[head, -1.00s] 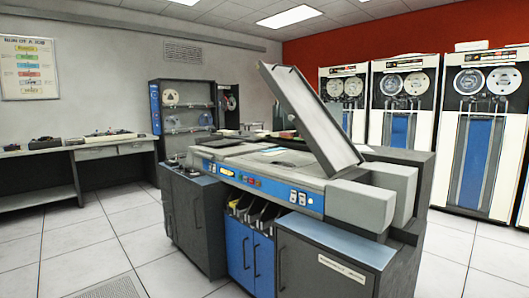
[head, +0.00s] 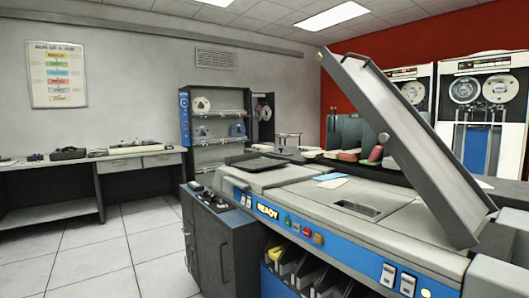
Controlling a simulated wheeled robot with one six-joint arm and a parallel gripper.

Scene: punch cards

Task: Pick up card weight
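I cannot make out with certainty which object is the card weight. A grey and blue card machine (head: 300,222) with a lit READY sign fills the right half. Its long grey lid or tray (head: 405,145) stands tilted up. Cards (head: 333,182) lie on its top near a dark recessed slot (head: 358,209). Small dark and metallic items (head: 212,200) sit on the low cabinet at the machine's left end, too small to name. My gripper is not in view.
A desk (head: 125,162) with several small items stands along the left wall. Shelves with tape reels (head: 215,125) stand at the back, tape drives (head: 482,115) at the right. The tiled floor (head: 95,255) at left is clear.

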